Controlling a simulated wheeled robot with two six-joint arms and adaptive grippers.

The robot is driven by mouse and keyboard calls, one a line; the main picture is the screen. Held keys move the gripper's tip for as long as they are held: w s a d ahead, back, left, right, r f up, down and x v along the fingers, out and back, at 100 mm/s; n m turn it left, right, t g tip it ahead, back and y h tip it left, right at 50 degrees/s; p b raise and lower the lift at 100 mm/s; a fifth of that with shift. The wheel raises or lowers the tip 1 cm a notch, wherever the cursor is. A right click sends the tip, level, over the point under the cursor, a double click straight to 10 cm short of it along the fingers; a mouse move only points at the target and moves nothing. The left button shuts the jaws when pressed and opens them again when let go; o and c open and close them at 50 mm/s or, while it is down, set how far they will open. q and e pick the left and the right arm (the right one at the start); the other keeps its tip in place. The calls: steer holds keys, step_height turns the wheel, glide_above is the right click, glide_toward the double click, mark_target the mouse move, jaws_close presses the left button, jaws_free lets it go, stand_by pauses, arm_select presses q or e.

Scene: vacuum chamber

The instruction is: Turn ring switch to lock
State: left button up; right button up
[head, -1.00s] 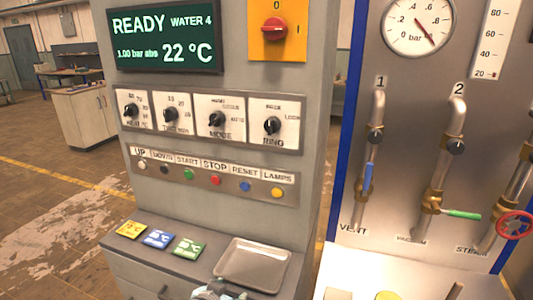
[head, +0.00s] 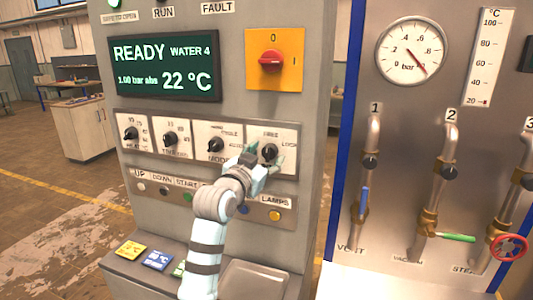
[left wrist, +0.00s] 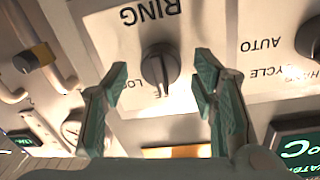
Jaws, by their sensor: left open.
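The RING switch (head: 269,152) is a black rotary knob on a white plate, at the right end of the knob row. FREE is printed above it and LOCK to its right. In the left wrist view the picture is upside down and the knob (left wrist: 158,68) appears turned toward FREE, whose label is partly hidden. My left gripper (head: 264,162) is in front of this plate. Its two green fingers stand open on either side of the knob, with a gap to it on both sides. The right gripper is not in view.
The MODE knob (head: 216,145) is just left. A red main switch (head: 271,61) is above. A pipe panel with a gauge (head: 411,51) stands at the right.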

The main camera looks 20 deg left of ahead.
arm_select(q)
steer(key=shift+w, duration=0.3)
steer(key=c, duration=1.2)
steer(key=shift+o, duration=0.2)
